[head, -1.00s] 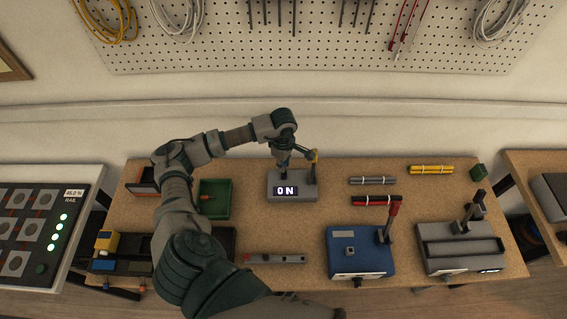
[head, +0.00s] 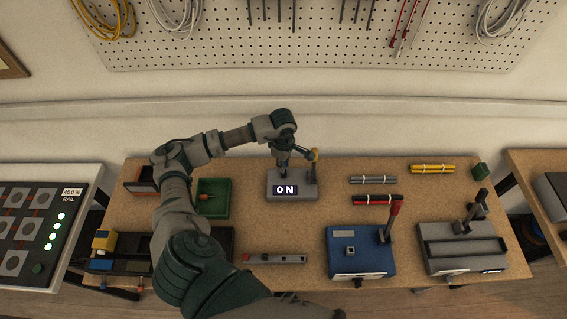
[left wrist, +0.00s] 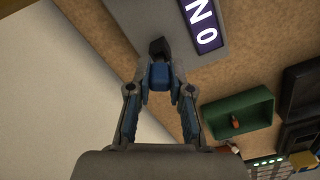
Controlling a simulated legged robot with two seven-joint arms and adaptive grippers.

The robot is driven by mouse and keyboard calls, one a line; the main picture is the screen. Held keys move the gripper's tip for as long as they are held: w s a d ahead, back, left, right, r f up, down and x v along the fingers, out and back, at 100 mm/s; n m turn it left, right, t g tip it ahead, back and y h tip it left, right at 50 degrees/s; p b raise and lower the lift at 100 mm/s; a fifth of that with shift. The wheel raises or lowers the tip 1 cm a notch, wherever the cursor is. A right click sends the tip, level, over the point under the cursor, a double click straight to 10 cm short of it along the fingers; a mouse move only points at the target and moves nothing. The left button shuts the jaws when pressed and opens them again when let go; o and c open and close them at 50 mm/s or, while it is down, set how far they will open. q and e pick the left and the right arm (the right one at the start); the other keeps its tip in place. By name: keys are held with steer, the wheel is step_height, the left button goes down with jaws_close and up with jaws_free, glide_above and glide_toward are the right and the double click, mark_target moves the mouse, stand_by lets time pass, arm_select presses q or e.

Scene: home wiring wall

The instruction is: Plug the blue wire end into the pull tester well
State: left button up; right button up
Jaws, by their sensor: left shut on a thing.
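My left gripper (head: 306,153) is over the grey device with the lit "ON" display (head: 285,190) at the back middle of the bench. In the left wrist view its fingers (left wrist: 160,80) come together on a small blue piece, which looks like the blue wire end (left wrist: 160,74). A dark block (left wrist: 157,48) stands just beyond the fingertips, by the grey device. I cannot tell whether the blue piece touches the device, and no label marks the pull tester well. My right gripper is not in view.
A green tray (head: 213,213) holds a small orange piece. To the right are a blue device (head: 360,262) with a red-topped lever, a grey device (head: 455,262), and grey, red and yellow bundles. A grey bar (head: 275,259) lies in front. The back wall is close behind.

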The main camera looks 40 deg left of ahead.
arm_select(q)
steer(key=shift+f+b, duration=0.7)
steer(key=shift+f, duration=0.2)
steer(key=o, duration=0.9)
steer(key=shift+c, duration=0.2)
steer(key=shift+r, duration=0.1)
step_height(320, 180, up, 12)
steer(key=shift+f, duration=0.15)
